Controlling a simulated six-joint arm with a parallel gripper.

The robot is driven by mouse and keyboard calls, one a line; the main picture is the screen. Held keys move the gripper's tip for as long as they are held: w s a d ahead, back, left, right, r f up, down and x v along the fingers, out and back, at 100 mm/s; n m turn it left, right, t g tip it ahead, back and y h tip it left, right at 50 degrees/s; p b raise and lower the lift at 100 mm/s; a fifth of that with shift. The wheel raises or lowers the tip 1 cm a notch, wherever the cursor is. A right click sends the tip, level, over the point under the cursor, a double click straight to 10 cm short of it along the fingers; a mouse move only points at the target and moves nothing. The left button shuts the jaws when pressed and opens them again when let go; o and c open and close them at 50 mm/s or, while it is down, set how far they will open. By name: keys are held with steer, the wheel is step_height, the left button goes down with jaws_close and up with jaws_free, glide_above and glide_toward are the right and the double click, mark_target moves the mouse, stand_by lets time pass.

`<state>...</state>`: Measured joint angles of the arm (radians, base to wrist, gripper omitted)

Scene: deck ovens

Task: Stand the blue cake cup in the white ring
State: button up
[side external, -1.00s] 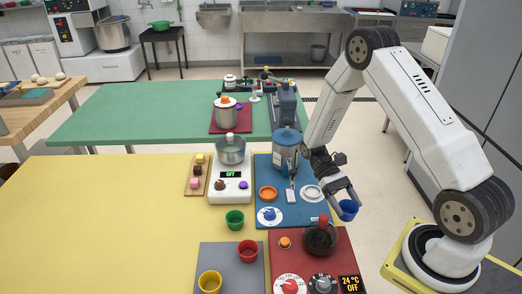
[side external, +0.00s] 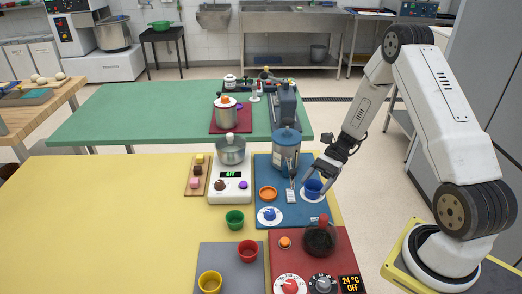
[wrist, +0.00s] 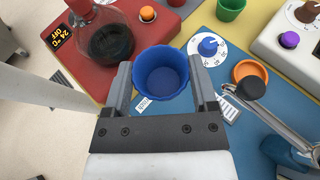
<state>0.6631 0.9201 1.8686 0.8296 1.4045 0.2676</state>
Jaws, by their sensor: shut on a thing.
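The blue cake cup (side external: 313,187) is upright between the fingers of my gripper (side external: 318,185), over the white ring on the blue board. Part of the white ring (side external: 304,196) shows around the cup's lower part. I cannot tell whether the cup's base rests in the ring or hangs just above it. In the wrist view the cup (wrist: 161,80) sits between both fingers of my gripper (wrist: 160,82), its open top facing the camera. The white ring is hidden there.
A glass flask (side external: 320,238) stands on the red board in front. Green (side external: 235,219) and red (side external: 248,250) cups stand to the left.

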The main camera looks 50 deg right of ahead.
steer(key=w+d+m+t+h, duration=0.3)
steer(key=d+m+t+h, duration=0.4)
steer(key=m+t, duration=0.4)
steer(key=shift+w+f+m+t, duration=0.15)
steer(key=shift+f+m+t, duration=0.2)
steer(key=shift+m, duration=0.45)
steer(key=shift+f, duration=2.8)
steer(key=shift+f, duration=0.65)
steer(key=o, duration=1)
steer(key=shift+c, duration=0.2)
